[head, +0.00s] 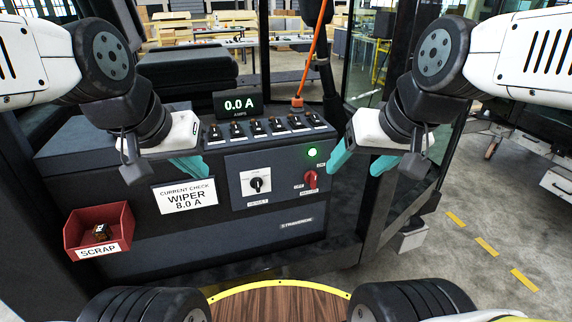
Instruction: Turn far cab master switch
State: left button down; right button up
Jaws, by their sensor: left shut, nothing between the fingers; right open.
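A dark control console fills the middle of the head view. A red rotary switch (310,179) sits at the right of its front panel, below a lit green lamp (312,152). A black rotary knob (257,185) on a white plate sits left of it. The small labels by both are too small to read. My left gripper (190,167) is shut and empty, with its teal fingers in front of the console above the wiper card. My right gripper (350,163) is open and empty, just right of the red switch and apart from it.
A row of small toggle switches (275,126) and a display reading 0.0 A (239,105) top the console. A WIPER 8.0 A card (185,196) is on its front. A red SCRAP bin (76,233) is at left. A dark cab post stands right of the console.

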aim_at(310, 177)
jog(key=k+j+z, duration=0.15)
jog(key=k+j, duration=0.6)
jog(key=k, duration=0.05)
